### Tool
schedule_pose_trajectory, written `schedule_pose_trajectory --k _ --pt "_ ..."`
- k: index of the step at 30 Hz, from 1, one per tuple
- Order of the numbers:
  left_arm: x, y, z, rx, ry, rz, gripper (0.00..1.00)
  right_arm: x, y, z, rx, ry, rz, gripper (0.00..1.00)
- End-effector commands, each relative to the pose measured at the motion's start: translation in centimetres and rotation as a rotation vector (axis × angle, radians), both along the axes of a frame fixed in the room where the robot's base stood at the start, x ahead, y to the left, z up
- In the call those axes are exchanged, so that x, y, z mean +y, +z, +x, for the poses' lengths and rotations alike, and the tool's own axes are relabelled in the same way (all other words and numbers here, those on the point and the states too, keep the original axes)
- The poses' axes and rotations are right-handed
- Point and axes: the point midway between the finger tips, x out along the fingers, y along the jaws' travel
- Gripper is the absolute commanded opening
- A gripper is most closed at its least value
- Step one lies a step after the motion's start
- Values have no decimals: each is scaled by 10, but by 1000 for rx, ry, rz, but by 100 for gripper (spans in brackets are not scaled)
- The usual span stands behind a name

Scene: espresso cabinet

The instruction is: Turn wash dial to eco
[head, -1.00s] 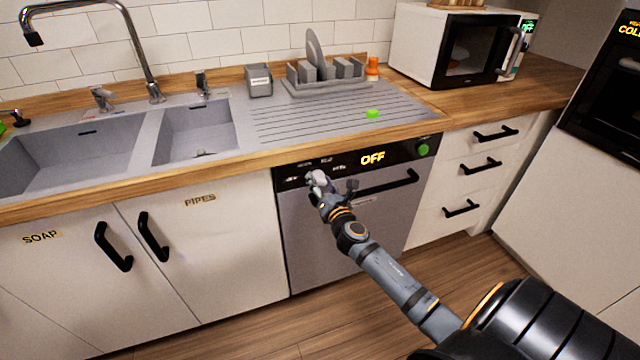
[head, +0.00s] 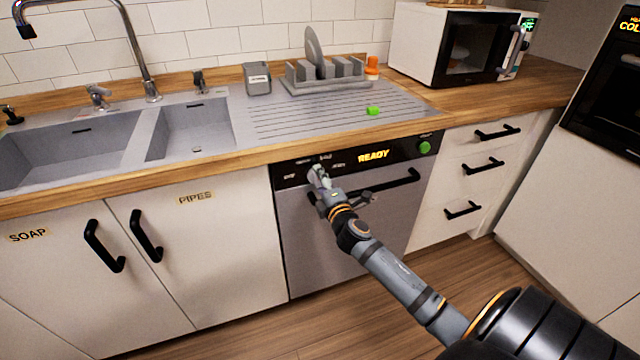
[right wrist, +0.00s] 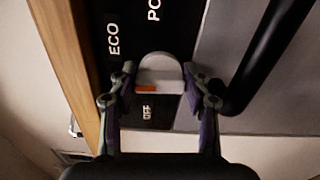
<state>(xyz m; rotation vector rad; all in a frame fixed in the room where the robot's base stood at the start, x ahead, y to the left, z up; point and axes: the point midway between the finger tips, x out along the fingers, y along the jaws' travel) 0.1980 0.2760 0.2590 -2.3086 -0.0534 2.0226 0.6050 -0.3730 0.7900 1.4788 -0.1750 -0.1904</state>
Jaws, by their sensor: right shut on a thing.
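The dishwasher (head: 305,240) has a black control strip whose display (head: 373,156) reads READY. My right gripper (head: 318,175) is at the left part of this strip and largely covers the dial in the head view. In the right wrist view the wash dial (right wrist: 160,72) is a grey knob with an orange mark on its left side. The right gripper's fingers (right wrist: 159,85) are closed on it from both sides. The ECO label (right wrist: 113,40) is above left of the knob, and the OFF label (right wrist: 147,113) is below it. My left gripper is not in view.
The black dishwasher handle (head: 395,183) runs just below the strip, close to the right finger in the wrist view. A green round button (head: 424,148) is at the strip's right end. The wooden counter edge (head: 240,158) overhangs above.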

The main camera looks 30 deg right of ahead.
Motion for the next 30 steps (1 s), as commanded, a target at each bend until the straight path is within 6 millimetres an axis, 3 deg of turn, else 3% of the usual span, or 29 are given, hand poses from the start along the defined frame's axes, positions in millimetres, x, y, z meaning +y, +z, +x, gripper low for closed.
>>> schedule_pose_trajectory --k 15,30 --pt "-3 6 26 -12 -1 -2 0 0 -3 0 -92 -1 385 17" --pt "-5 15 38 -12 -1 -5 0 0 -3 0 -121 -2 506 17"
